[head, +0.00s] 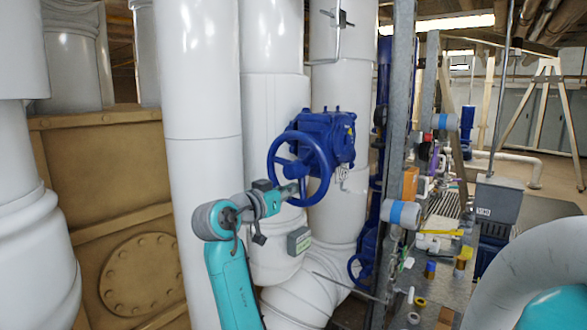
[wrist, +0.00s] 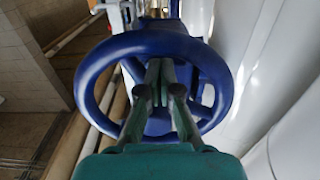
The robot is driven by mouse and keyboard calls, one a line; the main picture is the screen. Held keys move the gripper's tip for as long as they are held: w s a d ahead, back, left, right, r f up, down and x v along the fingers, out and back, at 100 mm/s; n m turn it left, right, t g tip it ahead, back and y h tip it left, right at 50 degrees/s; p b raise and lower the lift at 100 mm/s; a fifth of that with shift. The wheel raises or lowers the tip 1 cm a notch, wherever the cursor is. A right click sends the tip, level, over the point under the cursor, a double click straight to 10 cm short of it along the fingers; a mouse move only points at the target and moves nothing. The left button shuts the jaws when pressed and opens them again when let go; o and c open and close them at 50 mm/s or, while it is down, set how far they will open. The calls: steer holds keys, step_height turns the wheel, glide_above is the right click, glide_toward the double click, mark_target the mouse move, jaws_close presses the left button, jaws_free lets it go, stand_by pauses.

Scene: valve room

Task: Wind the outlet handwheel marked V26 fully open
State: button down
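A blue handwheel (head: 300,168) stands upright on the front of a blue valve body (head: 328,135) on the white pipework. My gripper (head: 294,190) is at the lower left part of the wheel, with its tips overlapping the rim in the head view. In the wrist view the wheel (wrist: 92,75) fills the middle, and my gripper (wrist: 161,68) reaches into its ring near the hub and spokes. The two fingertips are close together with a narrow gap. Whether a spoke is between them is hidden. A small white tag (head: 342,174) hangs below the valve, too small to read.
A second, smaller blue handwheel (head: 357,270) is lower right. A grey-green box (head: 299,240) is on the pipe below my gripper. White pipes (head: 203,100) stand close to the arm. A grey post (head: 398,130) and a cluttered bench (head: 435,285) are to the right.

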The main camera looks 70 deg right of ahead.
mark_target(302, 189)
steer(key=shift+s, duration=0.1)
steer(key=shift+s+a, duration=0.15)
steer(key=shift+s, duration=0.65)
steer(key=shift+s+a+r, duration=0.1)
steer(key=shift+s+r, duration=0.1)
steer(key=shift+s, duration=0.2)
steer(key=shift+s+a+r, duration=0.1)
steer(key=shift+s+r, duration=0.05)
steer(key=shift+s, duration=0.25)
steer(key=shift+r, duration=0.1)
